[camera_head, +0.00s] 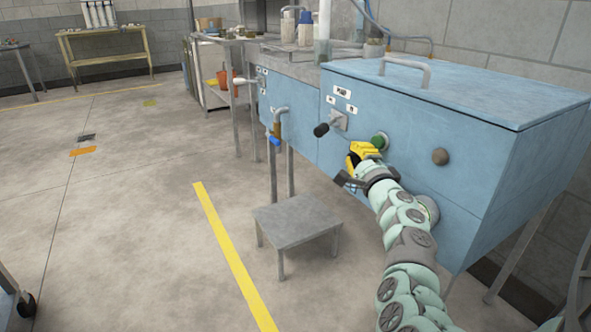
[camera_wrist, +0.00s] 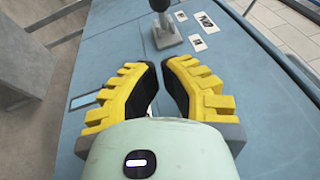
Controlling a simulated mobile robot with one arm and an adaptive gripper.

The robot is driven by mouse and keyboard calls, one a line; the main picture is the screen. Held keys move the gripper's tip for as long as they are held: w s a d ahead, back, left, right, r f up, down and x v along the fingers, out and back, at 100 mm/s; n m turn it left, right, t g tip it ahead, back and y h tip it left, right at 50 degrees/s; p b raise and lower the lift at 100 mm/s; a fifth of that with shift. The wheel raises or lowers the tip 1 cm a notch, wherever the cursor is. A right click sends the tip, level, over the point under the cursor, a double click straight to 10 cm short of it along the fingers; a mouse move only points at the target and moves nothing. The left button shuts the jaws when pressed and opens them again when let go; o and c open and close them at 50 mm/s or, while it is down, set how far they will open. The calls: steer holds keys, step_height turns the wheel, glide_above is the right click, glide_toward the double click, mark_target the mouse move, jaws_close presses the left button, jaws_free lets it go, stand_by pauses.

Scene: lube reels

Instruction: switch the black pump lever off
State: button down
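The pump lever, with a black knob (camera_head: 321,130) and a grey metal stem and plate, is on the front of the blue cabinet. In the head view it points out to the lower left. The wrist view shows the lever (camera_wrist: 164,28) at the top, its knob cut by the edge. My gripper (camera_head: 359,156), with yellow fingers, is to the right of and below the lever, close to the cabinet front. In the wrist view my gripper (camera_wrist: 160,68) is open with a narrow, empty gap. It is apart from the lever.
A green button (camera_head: 380,140) is right beside my gripper, and a brown knob (camera_head: 440,156) is farther right on the cabinet (camera_head: 480,160). White labels (camera_head: 341,91) are above the lever. A tap with a blue handle (camera_head: 273,140) is to the left. A low grey stool (camera_head: 298,220) stands below.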

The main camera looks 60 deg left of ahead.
mark_target(326, 126)
steer(key=a+r+b, duration=0.1)
steer(key=a+b, duration=0.2)
steer(key=a, duration=0.4)
steer(key=shift+s+a, duration=0.15)
steer(key=shift+s, duration=0.15)
steer(key=shift+r, duration=0.1)
steer(key=shift+m+t+b, duration=0.3)
steer(key=shift+b, duration=0.1)
steer(key=shift+s+a+m+t+h, duration=0.15)
steer(key=shift+m+t+h, duration=0.2)
steer(key=shift+t, duration=0.25)
